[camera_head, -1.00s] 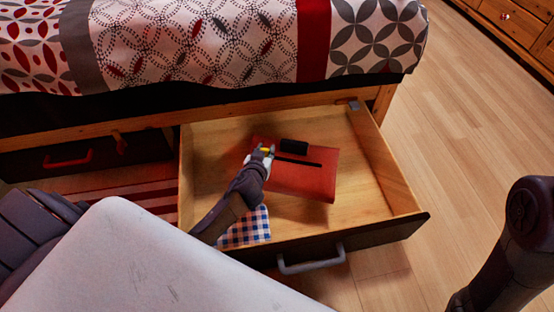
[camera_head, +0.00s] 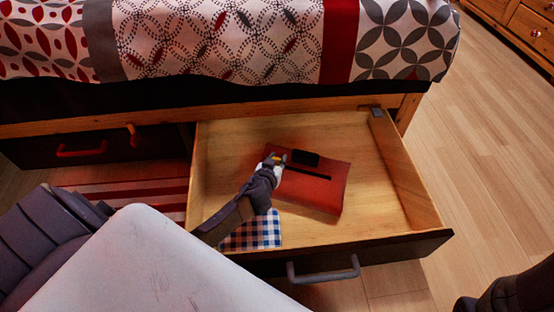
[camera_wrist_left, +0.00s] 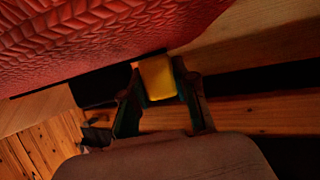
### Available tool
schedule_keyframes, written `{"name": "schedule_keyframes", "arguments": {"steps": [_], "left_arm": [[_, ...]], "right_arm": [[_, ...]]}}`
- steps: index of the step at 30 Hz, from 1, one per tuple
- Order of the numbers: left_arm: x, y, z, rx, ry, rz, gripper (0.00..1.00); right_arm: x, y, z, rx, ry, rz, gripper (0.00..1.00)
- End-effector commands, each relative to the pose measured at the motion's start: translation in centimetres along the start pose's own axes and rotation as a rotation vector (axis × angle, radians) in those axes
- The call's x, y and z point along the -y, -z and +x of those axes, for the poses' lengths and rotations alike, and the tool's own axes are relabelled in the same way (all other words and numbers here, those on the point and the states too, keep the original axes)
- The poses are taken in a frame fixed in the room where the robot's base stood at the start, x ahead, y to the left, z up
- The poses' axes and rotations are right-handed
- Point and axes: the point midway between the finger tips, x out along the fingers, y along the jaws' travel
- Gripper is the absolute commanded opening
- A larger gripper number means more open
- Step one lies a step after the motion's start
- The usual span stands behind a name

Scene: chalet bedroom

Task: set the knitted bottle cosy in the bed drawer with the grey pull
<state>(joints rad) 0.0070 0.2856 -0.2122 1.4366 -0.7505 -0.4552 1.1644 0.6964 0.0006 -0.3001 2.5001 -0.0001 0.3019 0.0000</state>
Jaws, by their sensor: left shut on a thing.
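The knitted bottle cosy (camera_head: 318,192) is a flat red piece with a dark slot, inside the outline of the open bed drawer (camera_head: 405,170). This wooden drawer has a dark front with a grey pull (camera_head: 323,273). My left gripper (camera_head: 275,159) is at the cosy's left end, shut on a small yellow part. The left wrist view shows this yellow part (camera_wrist_left: 157,77) between the fingers, with the cosy's red knit (camera_wrist_left: 110,35) close above. I cannot tell whether the cosy touches the drawer floor.
A blue-and-white checked cloth (camera_head: 252,232) lies in the drawer's front left corner. A shut drawer with a red pull (camera_head: 82,150) is to the left. The drawer's right side has bare floor. The bed (camera_head: 230,50) overhangs the back.

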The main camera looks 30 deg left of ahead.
Motion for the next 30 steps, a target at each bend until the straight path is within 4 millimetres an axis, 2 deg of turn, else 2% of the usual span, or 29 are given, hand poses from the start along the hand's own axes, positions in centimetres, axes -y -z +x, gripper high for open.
{"name": "schedule_keyframes", "arguments": {"steps": [1, 5, 6, 9, 10, 21, 23, 26, 30], "left_arm": [[-0.1, 0.4, 0.0, -0.007, -0.003, -0.005, 0.0], [-0.1, 0.0, 0.2, -0.007, -0.003, -0.005, 0.0], [0.0, -0.3, 0.1, 0.001, 0.0, 0.0, 0.35], [0.0, -0.3, 0.1, 0.001, 0.0, 0.0, 0.51], [0.0, -0.3, 0.1, 0.001, 0.0, 0.0, 0.53], [0.0, 0.2, -0.3, 0.001, 0.0, 0.0, 0.53], [-0.1, 0.0, -1.1, 0.004, -0.001, -0.002, 0.53], [-0.1, 0.2, -3.0, 0.005, 0.0, -0.003, 0.53], [-0.1, 0.3, -6.2, 0.004, 0.0, -0.003, 0.53]], "right_arm": [[0.0, 0.0, 0.0, 0.0, 0.0, 0.0, 0.24], [0.1, 0.1, -0.4, 0.0, 0.0, 0.0, 0.24], [0.1, 0.1, -0.2, 0.0, 0.0, 0.0, 0.24], [0.1, 0.1, -0.2, 0.0, 0.0, 0.0, 0.24], [0.1, 0.1, -0.2, 0.0, 0.0, 0.0, 0.24], [0.0, 0.0, 0.4, -0.004, 0.001, 0.0, 0.24], [-0.1, -0.2, 0.6, -0.003, -0.001, 0.001, 0.24], [-0.5, -1.7, -0.5, 0.049, -0.018, 0.006, 0.24], [-0.9, -2.8, -1.2, 0.089, -0.033, 0.011, 0.24]]}}
